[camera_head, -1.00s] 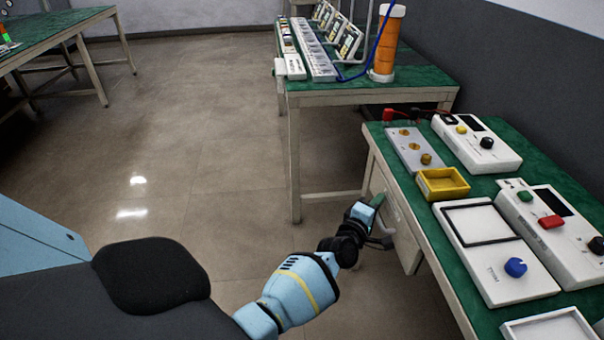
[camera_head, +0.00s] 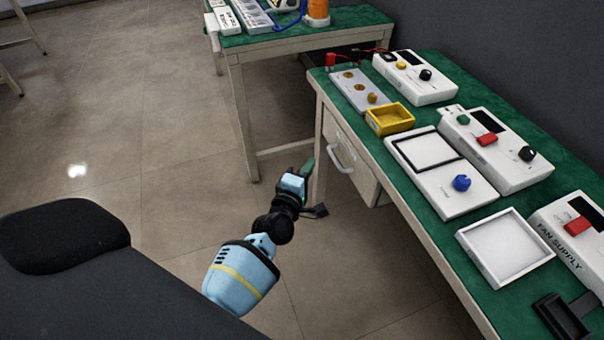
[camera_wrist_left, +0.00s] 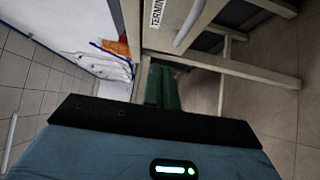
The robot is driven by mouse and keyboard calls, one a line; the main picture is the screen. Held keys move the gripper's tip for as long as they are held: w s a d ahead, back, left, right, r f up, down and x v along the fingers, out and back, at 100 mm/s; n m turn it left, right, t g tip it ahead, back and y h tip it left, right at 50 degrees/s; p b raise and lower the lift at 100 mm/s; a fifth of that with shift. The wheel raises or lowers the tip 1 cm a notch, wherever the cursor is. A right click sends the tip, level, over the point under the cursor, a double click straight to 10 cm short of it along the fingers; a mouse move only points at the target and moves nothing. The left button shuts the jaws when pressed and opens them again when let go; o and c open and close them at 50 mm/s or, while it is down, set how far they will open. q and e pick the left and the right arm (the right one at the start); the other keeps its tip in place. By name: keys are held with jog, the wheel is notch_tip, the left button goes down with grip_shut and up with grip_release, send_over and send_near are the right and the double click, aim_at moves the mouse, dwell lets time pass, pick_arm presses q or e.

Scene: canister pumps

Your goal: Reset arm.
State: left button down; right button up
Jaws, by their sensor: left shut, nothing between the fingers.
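My left arm reaches in from the lower left of the head view, light blue with a yellow band and black joints. My left gripper (camera_head: 307,168) is over open floor, left of the front of the green-topped bench (camera_head: 418,195) and apart from it. In the left wrist view its green fingers (camera_wrist_left: 163,88) are together, with nothing between them. My right gripper is not in view.
The bench has a drawer with a handle (camera_head: 341,158) close to the gripper. On it are a yellow tray (camera_head: 390,118), a white panel with a blue knob (camera_head: 461,183), a white tray (camera_head: 505,247) and control boxes. A second bench (camera_head: 290,44) stands behind.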

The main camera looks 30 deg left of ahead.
pick_arm(q)
jog(key=shift+s+d, duration=0.1)
jog(key=shift+s, duration=1.35)
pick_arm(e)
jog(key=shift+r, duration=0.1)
